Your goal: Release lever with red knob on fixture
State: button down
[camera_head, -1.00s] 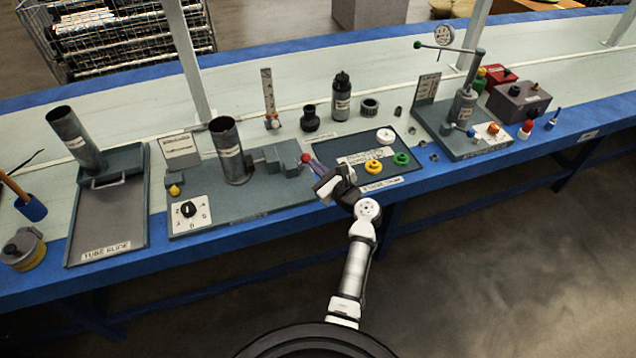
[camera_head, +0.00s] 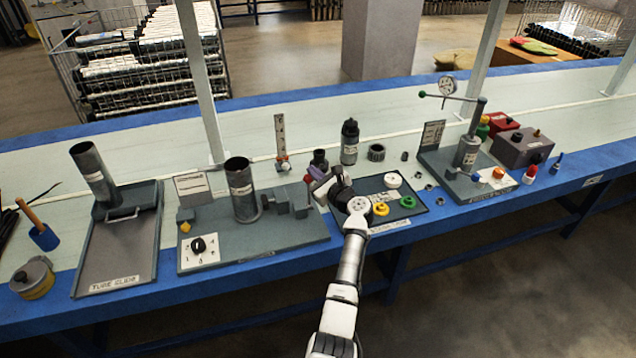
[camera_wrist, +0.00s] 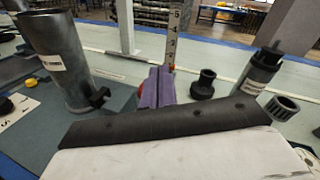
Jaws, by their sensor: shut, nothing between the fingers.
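The fixture (camera_head: 285,234) is a grey-green base plate with an upright labelled grey tube (camera_head: 241,190), a stepped clamp block (camera_head: 293,198) and a numbered dial. The red knob (camera_head: 307,179) shows as a small spot at the clamp's right end, mostly hidden by my gripper (camera_head: 317,173). In the wrist view the purple fingers (camera_wrist: 158,86) are shut together with nothing between them. A sliver of red knob (camera_wrist: 141,89) shows just left of and behind them. I cannot tell whether they touch it. The lever's arm is hidden.
A tray (camera_head: 425,201) with yellow, green and white rings lies to the right. A vertical scale post (camera_head: 281,140) stands behind the clamp. The tube slide tray (camera_head: 118,255) is at left.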

jog(key=shift+w+a, duration=0.25)
jog(key=shift+w, duration=0.5)
jog(key=shift+s+d, duration=0.1)
dwell(1.1)
